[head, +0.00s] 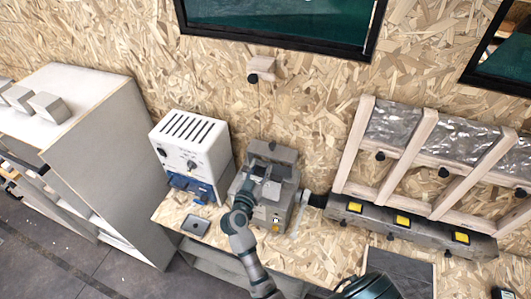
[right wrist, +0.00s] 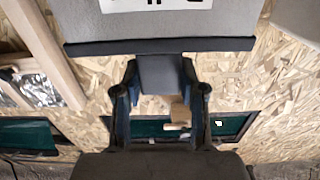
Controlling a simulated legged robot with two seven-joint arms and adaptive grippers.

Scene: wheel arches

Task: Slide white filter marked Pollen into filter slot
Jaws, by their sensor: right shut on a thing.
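My right gripper (head: 258,174) reaches over the grey unit (head: 271,216) on the bench. In the right wrist view the two fingers (right wrist: 160,98) are shut on a grey tab (right wrist: 158,74). The tab meets a wide pale panel with a dark edge, which looks like the filter (right wrist: 100,26). Its white label with black marks is cut off by the picture edge, so I cannot read it. In the head view a small pale piece (head: 271,189) shows beside the gripper. The filter slot cannot be made out. My left gripper is not in view.
A white vented box (head: 190,143) with knobs stands left of the grey unit. A small grey plate (head: 196,226) lies on the bench. A wooden rack (head: 428,150) with a grey strip and yellow squares (head: 403,219) is at right. A tall cabinet (head: 97,155) stands at left.

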